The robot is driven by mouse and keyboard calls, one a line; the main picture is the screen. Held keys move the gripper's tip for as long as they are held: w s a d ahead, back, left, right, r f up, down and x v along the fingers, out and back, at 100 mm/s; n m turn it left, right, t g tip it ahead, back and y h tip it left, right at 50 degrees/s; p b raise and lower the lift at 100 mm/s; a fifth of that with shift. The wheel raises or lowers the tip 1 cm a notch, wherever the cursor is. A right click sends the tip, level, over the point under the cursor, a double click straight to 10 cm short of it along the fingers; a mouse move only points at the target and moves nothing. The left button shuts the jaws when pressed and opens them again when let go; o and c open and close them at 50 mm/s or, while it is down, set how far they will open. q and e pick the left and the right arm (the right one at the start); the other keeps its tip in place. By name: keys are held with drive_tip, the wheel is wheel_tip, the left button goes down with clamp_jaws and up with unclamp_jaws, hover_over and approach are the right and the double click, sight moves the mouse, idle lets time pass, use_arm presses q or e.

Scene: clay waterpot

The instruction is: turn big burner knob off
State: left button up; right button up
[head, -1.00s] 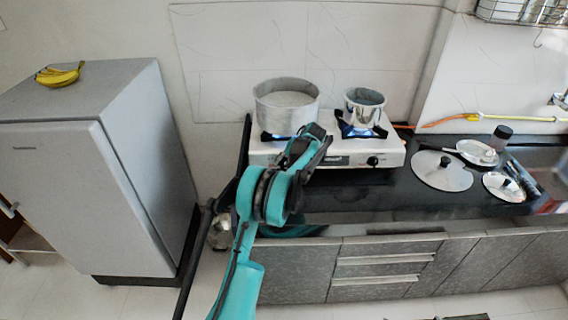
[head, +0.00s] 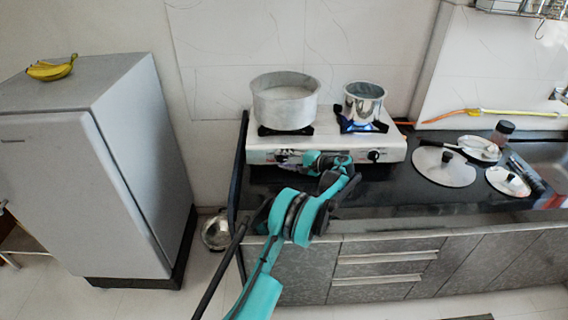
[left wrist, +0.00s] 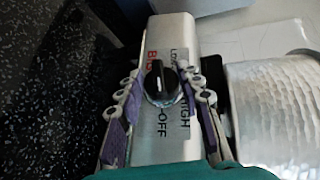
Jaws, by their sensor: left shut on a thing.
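The big burner knob (left wrist: 162,83) is black, on the stove's front panel, with printed labels including OFF and HIGH around it. In the left wrist view my left gripper (left wrist: 163,80) has a finger on each side of the knob and is shut on it. In the head view my left gripper (head: 294,158) is at the left part of the stove front, and the knob (head: 281,157) is partly hidden. The large pot (head: 286,104) stands on the left burner, with no flame visible under it. My right gripper is out of view.
A small pot (head: 364,103) stands on the right burner over a blue flame (head: 381,126). A second knob (head: 374,156) is on the stove's right front. Lids (head: 444,168) and jars lie on the dark counter at right. A fridge (head: 95,165) stands at left.

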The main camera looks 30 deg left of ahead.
use_arm(q)
drive_tip(key=shift+f+m+y+b, duration=0.15)
drive_tip(key=shift+m+y+b, duration=0.55)
drive_tip(key=shift+y, duration=0.1)
drive_tip(key=shift+t, duration=0.3)
drive_tip(key=o, duration=1.2)
drive_tip(key=d, duration=0.4)
drive_tip(key=d+r, duration=0.1)
drive_tip(key=d, duration=0.7)
drive_tip(key=shift+s+r, duration=0.15)
drive_tip(key=shift+s, duration=0.1)
drive_tip(key=shift+r, duration=0.1)
